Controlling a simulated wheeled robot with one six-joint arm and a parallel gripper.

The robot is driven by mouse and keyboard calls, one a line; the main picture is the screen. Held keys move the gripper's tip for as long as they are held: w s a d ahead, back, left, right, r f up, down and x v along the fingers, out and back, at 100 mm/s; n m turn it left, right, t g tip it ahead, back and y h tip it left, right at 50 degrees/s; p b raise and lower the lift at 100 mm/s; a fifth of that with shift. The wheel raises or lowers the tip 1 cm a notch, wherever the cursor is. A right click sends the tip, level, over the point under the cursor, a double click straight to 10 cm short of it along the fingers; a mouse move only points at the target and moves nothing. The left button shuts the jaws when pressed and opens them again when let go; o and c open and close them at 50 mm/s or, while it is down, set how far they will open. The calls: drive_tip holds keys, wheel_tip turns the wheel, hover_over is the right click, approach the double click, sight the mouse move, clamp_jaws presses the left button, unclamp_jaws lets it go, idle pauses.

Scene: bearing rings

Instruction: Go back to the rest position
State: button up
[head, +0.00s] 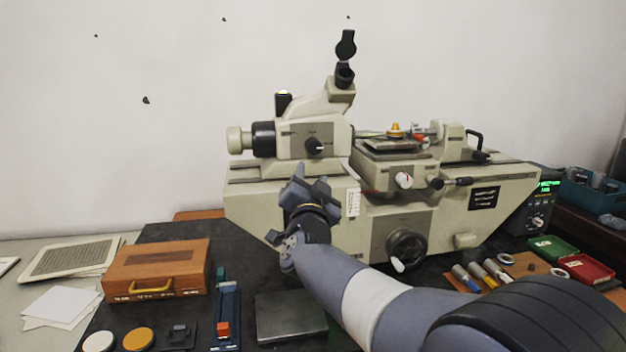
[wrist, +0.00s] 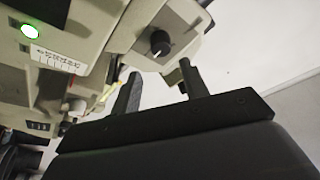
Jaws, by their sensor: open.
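My gripper (head: 309,183) is raised in front of the left part of a large cream measuring machine (head: 300,140). Its fingers point up and toward the machine. In the wrist view my gripper (wrist: 158,85) has its two dark fingers apart, with nothing between them. Behind the fingers the wrist view shows a black knob (wrist: 160,43) on the machine's housing. The same kind of knob (head: 314,146) shows in the head view just above my gripper. I cannot tell exactly how far the fingers are from the machine.
On the dark table stand a wooden case (head: 157,272), a blue fixture (head: 228,315) and a grey plate (head: 290,316). At right are metal cylinders (head: 480,275), bearing rings (head: 505,260), a green tray (head: 552,248) and a red tray (head: 587,268). Bare wall is above left.

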sight(313, 151)
drive_tip(key=shift+w, duration=0.1)
drive_tip(key=p+x, duration=0.2)
drive_tip(key=x, duration=0.8)
drive_tip(key=shift+w+r, duration=0.1)
drive_tip(key=shift+w, duration=0.25)
drive_tip(key=shift+s, duration=0.1)
